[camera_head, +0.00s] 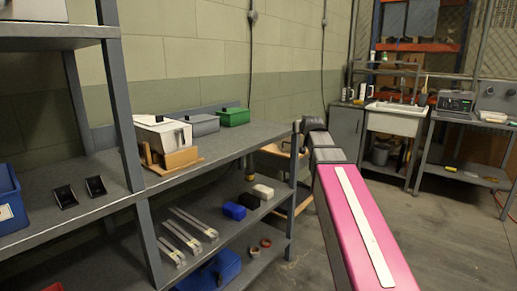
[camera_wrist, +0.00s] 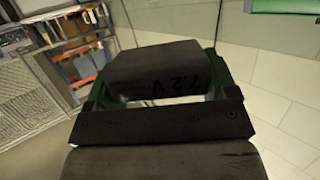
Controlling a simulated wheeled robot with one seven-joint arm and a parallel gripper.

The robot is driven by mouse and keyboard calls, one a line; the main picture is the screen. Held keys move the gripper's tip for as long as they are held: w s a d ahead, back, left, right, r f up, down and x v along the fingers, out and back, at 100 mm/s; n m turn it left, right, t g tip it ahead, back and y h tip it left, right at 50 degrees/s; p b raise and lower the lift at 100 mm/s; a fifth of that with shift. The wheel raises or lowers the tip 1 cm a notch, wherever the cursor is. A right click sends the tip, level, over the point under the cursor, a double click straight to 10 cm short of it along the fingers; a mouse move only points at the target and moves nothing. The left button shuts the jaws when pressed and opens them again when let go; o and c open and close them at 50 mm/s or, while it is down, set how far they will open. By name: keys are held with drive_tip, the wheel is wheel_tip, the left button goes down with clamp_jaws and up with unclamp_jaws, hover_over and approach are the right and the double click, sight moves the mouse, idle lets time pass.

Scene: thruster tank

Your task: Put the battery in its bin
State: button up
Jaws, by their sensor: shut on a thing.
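A dark grey battery (camera_wrist: 160,68) marked "7.2 V" fills the middle of the wrist view. My gripper (camera_wrist: 160,90) is shut on it. In the head view my pink arm reaches away at the right, and its far end is beside the front end of the workbench shelf. The battery cannot be made out there. Several boxes stand on the upper shelf: a white one (camera_head: 160,133), a grey one (camera_head: 200,124) and a green one (camera_head: 233,117). A blue bin (camera_head: 10,205) is at the far left. I cannot tell which is the battery's bin.
The grey shelf (camera_head: 232,143) has bare room near its right end. Blue, black and white blocks (camera_head: 263,191) lie on the lower shelf. A white sink (camera_head: 396,118) and a table with a device (camera_head: 455,102) stand at the back right. Floor at right is open.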

sight(249, 137)
drive_tip(key=shift+s+a+f, duration=0.1)
drive_tip(key=shift+f, duration=0.15)
drive_tip(key=s+a+f+n+g+y, duration=0.2)
drive_tip(key=s+a+n+g+y, duration=0.3)
drive_tip(key=a+n+y, duration=0.5)
drive_tip(key=shift+s+g+y, duration=0.3)
drive_tip(key=shift+s+y, duration=0.5)
drive_tip(key=w+a, duration=0.3)
drive_tip(key=a, duration=0.1)
drive_tip(key=w+a, duration=0.3)
drive_tip(key=a, duration=0.1)
drive_tip(key=w+a, duration=0.3)
drive_tip(key=a, duration=0.1)
drive_tip(key=shift+w, duration=0.2)
drive_tip(key=x, duration=0.2)
drive_tip(key=shift+w+a+r, duration=0.15)
drive_tip(key=shift+w+a, duration=0.15)
drive_tip(key=shift+a, duration=0.05)
drive_tip(key=shift+s, duration=0.1)
